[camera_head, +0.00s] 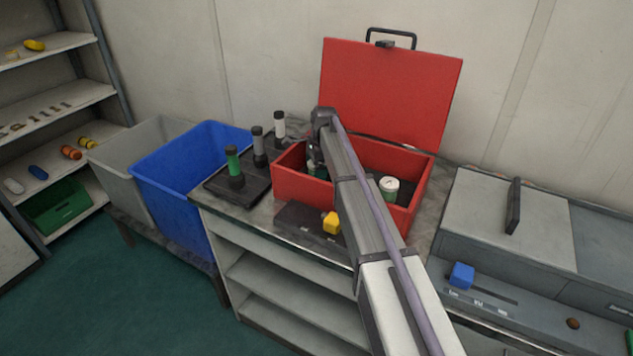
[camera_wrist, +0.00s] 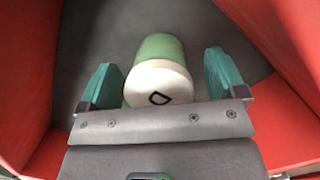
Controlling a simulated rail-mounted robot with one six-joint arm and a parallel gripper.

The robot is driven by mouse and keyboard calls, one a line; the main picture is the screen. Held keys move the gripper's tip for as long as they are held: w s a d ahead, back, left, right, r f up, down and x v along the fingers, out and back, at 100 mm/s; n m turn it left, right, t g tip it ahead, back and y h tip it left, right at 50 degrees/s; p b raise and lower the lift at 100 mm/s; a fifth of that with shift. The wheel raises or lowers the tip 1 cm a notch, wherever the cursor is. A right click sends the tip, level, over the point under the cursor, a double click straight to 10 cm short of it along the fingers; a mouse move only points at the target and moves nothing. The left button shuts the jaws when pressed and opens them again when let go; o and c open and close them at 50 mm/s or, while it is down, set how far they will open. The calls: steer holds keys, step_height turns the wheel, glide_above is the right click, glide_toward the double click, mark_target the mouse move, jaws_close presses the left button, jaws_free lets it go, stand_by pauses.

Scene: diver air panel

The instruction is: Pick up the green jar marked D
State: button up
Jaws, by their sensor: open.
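The green jar (camera_wrist: 158,50) has a white lid with a black D on it and lies within the red box (camera_wrist: 30,80), seen from above in the wrist view. My gripper (camera_wrist: 161,70) is open, with one teal finger on each side of the jar. A gap shows between the jar and the right finger; the left finger is closer, and I cannot tell if it touches. In the head view my gripper (camera_head: 316,158) reaches down into the left part of the red box (camera_head: 300,187). A bit of green shows there, mostly hidden by my arm.
Another green jar with a white lid (camera_head: 389,188) stands in the box's right part. The open red lid (camera_head: 390,90) rises behind. A black stand (camera_head: 240,190) with upright handles is left of the box.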

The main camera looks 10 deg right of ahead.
steer(key=c, duration=1.1)
step_height(320, 180, up, 10)
steer(key=p, duration=1)
steer(key=shift+r+p, duration=0.1)
steer(key=shift+p, duration=0.3)
